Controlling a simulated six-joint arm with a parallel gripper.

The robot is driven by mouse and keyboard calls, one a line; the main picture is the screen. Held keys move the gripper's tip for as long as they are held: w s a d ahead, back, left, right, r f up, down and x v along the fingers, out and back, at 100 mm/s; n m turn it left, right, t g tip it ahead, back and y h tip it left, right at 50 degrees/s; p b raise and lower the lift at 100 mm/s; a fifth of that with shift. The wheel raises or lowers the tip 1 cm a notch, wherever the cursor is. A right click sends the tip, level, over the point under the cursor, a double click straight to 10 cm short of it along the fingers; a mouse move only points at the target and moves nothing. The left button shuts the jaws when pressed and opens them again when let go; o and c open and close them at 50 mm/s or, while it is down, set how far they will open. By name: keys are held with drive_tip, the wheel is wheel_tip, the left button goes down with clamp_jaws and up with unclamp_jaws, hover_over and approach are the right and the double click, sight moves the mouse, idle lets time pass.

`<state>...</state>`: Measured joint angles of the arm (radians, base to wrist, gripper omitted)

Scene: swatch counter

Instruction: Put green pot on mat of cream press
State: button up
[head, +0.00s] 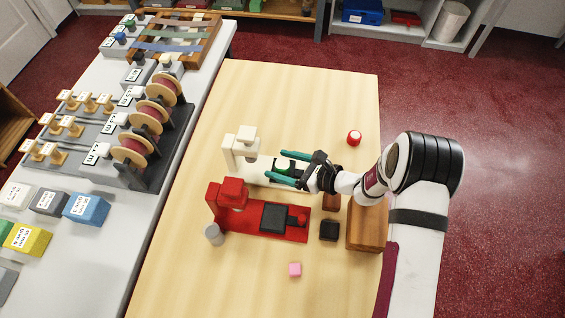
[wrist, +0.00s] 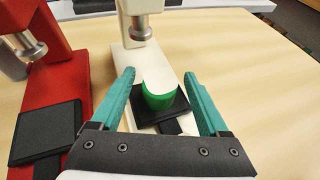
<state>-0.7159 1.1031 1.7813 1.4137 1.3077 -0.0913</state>
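The green pot (wrist: 159,100), with a pale top, stands upright on the dark mat (wrist: 174,115) of the cream press (wrist: 117,58) in the wrist view. The cream press also shows in the head view (head: 231,152), left of my gripper. My gripper (head: 276,164) reaches in from the right, low over the press base. In the wrist view its teal fingers (wrist: 159,73) are spread on both sides of the pot, with a visible gap on each side. In the head view the fingers mostly hide the pot and mat.
The red press (head: 262,230) with its dark pad stands close in front. The table's far end is clear.

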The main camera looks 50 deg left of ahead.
drive_tip(key=shift+r, duration=0.1)
drive_tip(key=shift+w+d+r, duration=0.2)
drive_tip(key=shift+d, duration=0.05)
drive_tip(key=v, duration=1.1)
drive_tip(key=shift+d, duration=0.15)
drive_tip(key=s+d+r+n+h, duration=0.3)
drive_tip(key=d+r+n, duration=0.2)
drive_tip(key=d+r, duration=0.55)
drive_tip(key=s+d+r+n+t+h, duration=0.1)
drive_tip(key=s+d+r+t+h, duration=0.1)
drive_tip(key=d, duration=0.8)
drive_tip(key=s+d+r+n+t+h, duration=0.2)
drive_tip(key=s+d+h, duration=0.3)
drive_tip(key=d, duration=0.5)
drive_tip(key=shift+s+r+t+h, duration=0.3)
drive_tip(key=shift+s+t, duration=0.2)
drive_tip(key=shift+s, duration=0.65)
